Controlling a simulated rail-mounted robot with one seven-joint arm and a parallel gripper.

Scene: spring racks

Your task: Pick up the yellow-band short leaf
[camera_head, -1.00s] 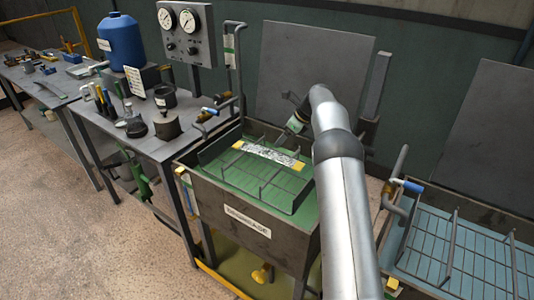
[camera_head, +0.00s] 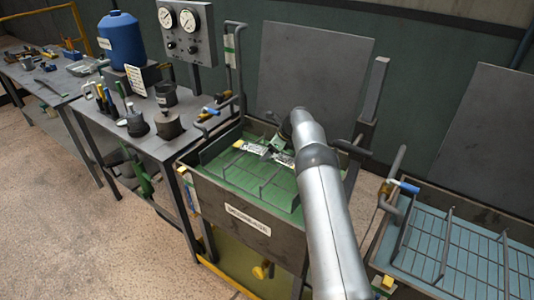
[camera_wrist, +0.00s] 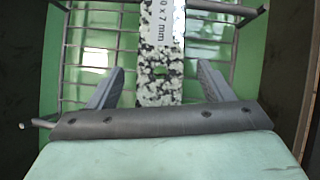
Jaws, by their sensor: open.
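The yellow-band short leaf (camera_head: 257,149) lies across the wire rack in the green-lined degrease tank, with a yellow end at its left. My arm hides part of its right half. In the wrist view the speckled leaf (camera_wrist: 159,90) runs between the two fingers of my gripper (camera_wrist: 159,88), with a white label reading "x 7 mm" near the top. My gripper is open, one finger on each side of the leaf, with gaps between. In the head view my gripper (camera_head: 277,145) is over the leaf, largely hidden by the arm.
The rack (camera_head: 232,178) has upright wire dividers, and the tank wall (camera_head: 240,205) rises around it. A second tank with a blue-lined rack (camera_head: 465,255) stands at right. A bench with a blue drum (camera_head: 121,41) and black pots stands at left. Gauges (camera_head: 185,30) stand behind.

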